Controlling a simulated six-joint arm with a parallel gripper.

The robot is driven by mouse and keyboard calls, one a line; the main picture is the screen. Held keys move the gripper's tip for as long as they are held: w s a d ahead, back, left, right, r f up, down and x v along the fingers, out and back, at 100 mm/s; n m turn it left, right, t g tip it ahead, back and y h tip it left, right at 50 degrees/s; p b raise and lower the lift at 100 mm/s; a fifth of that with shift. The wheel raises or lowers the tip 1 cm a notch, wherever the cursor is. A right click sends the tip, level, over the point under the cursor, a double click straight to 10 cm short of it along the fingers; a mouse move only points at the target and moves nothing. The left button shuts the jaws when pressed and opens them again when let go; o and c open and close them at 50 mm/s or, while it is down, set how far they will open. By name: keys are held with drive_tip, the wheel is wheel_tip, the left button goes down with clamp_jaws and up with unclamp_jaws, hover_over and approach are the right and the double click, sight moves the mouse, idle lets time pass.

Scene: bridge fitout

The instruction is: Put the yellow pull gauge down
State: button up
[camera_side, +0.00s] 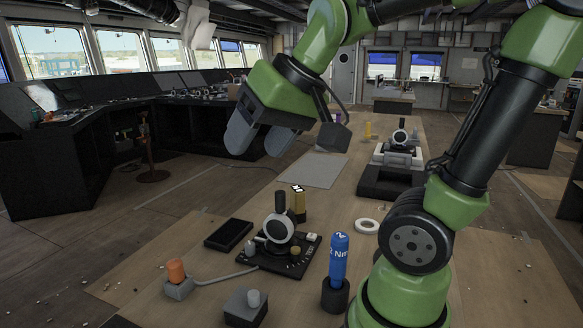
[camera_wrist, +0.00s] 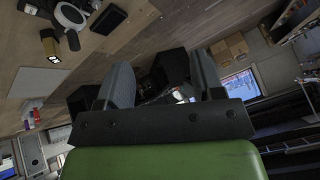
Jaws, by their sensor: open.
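The base of the gauge is partly hidden by the lever unit in the side view.
A black panel with a round lever unit (camera_side: 278,229) stands near the gauge. A blue tool (camera_side: 338,258) stands in a dark holder. A white ring (camera_side: 367,226), a black tray (camera_side: 228,235) and an orange knob (camera_side: 176,271) are nearby. A grey mat (camera_side: 312,171) is bare.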

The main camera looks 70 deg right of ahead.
drive_tip(key=s+a+f+n+y, duration=0.1)
drive_tip(key=s+a+f, duration=0.1)
drive_tip(key=s+a, duration=0.2)
drive_tip(key=shift+s+a+y, duration=0.25)
drive_tip(key=shift+s+y, duration=0.05)
drive_tip(key=shift+s, duration=0.9)
drive_tip(key=shift+o, duration=0.5)
idle(2.0)
